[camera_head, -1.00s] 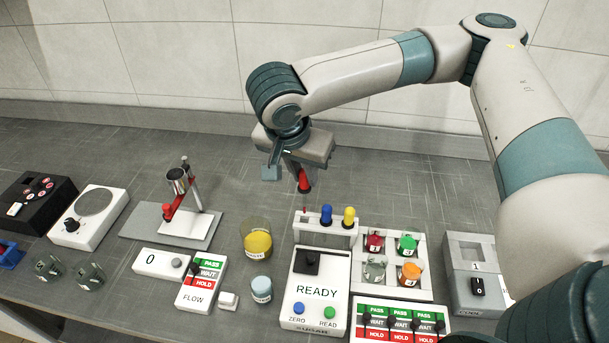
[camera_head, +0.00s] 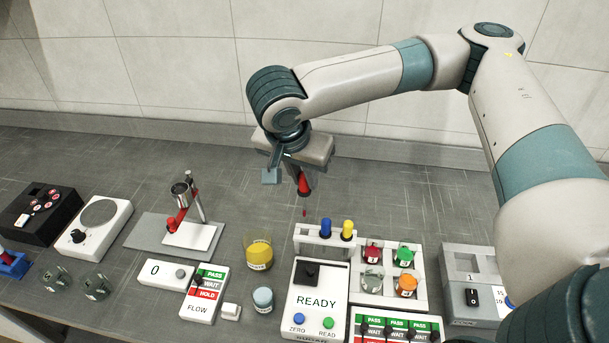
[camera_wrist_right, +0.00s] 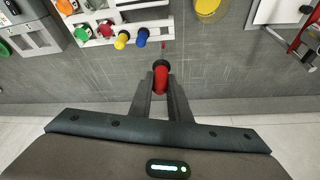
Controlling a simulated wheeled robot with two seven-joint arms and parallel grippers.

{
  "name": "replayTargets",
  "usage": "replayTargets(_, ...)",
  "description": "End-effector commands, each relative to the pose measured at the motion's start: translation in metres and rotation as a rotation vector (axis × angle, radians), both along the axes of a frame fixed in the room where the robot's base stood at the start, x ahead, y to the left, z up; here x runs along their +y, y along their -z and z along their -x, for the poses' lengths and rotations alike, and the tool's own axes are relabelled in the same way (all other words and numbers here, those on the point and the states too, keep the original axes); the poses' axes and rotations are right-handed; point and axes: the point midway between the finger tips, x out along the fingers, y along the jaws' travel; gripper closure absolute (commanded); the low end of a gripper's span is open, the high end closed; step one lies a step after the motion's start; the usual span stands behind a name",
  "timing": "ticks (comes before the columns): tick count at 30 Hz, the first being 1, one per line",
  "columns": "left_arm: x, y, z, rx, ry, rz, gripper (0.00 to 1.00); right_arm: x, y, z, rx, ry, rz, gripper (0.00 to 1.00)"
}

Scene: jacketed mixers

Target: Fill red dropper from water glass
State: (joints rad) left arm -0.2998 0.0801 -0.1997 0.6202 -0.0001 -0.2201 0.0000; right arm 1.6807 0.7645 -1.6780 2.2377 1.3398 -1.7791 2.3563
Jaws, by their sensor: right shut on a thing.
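My right gripper (camera_head: 303,170) is shut on the red dropper (camera_head: 305,184) and holds it upright in the air, behind the dropper rack. The dropper's thin tip points down and looks clear of the counter. In the right wrist view the red bulb (camera_wrist_right: 161,80) sits between the two fingertips (camera_wrist_right: 160,92). A small glass with pale blue contents (camera_head: 263,300), seemingly the water glass, stands on the counter to the front left of the dropper; its label is too small to read surely. My left gripper is not in view.
The white dropper rack (camera_head: 311,247) holds a blue dropper (camera_head: 325,228) and a yellow one (camera_head: 347,229). A glass of yellow contents (camera_head: 258,250) stands behind the pale blue one. A READY device (camera_head: 317,285) and a jar tray (camera_head: 420,290) stand to the right.

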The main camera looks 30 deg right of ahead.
Motion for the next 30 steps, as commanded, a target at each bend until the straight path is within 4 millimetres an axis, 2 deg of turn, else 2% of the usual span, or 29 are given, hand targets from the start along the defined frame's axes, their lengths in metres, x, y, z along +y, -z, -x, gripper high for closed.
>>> replayTargets(6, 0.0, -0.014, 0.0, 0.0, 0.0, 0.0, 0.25, 0.0, -0.014, 0.0, 0.0, 0.0, 0.0, 1.0)
replayTargets(19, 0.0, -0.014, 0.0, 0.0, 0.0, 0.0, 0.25, 0.0, -0.015, 0.0, 0.0, -0.001, 0.001, 1.0)
replayTargets(25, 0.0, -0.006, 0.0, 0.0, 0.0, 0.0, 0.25, 0.007, -0.014, -0.001, 0.004, -0.078, -0.007, 1.0)
replayTargets(30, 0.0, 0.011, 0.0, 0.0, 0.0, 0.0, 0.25, 0.023, -0.018, -0.003, 0.009, -0.263, -0.015, 1.0)
